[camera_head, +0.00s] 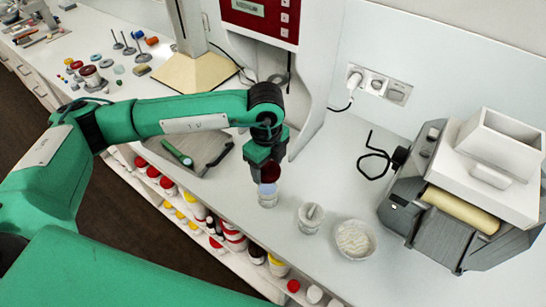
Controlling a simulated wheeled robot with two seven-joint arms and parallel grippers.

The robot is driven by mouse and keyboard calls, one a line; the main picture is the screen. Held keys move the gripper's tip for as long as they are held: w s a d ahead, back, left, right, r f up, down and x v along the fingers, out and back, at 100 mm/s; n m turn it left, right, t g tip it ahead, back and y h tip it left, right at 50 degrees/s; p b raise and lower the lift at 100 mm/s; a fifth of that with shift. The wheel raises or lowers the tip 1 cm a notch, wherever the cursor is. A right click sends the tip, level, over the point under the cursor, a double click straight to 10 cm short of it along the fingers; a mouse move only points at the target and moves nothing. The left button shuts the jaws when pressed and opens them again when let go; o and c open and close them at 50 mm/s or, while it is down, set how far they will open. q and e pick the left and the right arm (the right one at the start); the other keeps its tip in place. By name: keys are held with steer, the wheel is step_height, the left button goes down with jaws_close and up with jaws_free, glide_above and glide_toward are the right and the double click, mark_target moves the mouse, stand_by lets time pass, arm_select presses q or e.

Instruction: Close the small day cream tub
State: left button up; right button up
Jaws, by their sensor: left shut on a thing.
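The small tub (267,199), pale and whitish-blue, stands upright on the light counter near its front edge. My left gripper (269,176) points down directly above it, shut on a dark red lid (271,171). The lid is right over the tub's mouth; whether it touches the rim I cannot tell. The gripper hides part of the lid and of the tub's top. My right gripper is not in view.
A roller mill (468,185) stands at the right. A red-panelled machine (262,18) is behind. Shelves below hold several jars.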

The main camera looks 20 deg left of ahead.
arm_select(q)
steer(key=shift+a+f, duration=0.1)
steer(key=shift+f, duration=0.15)
steer(key=shift+w+f+b, duration=0.1)
steer(key=shift+f+b, duration=0.3)
steer(key=shift+f, duration=0.8)
step_height(320, 180, down, 3)
steer(key=b, duration=0.2)
steer(key=shift+f+b, duration=0.15)
steer(key=shift+b, duration=0.15)
steer(key=shift+f, duration=0.2)
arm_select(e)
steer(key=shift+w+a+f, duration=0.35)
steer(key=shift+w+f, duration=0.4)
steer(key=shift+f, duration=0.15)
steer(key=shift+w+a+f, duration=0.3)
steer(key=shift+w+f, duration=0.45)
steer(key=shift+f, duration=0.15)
arm_select(q)
steer(key=shift+b, duration=0.4)
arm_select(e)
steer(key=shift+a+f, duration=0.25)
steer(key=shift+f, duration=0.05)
arm_select(q)
steer(key=shift+b, duration=0.3)
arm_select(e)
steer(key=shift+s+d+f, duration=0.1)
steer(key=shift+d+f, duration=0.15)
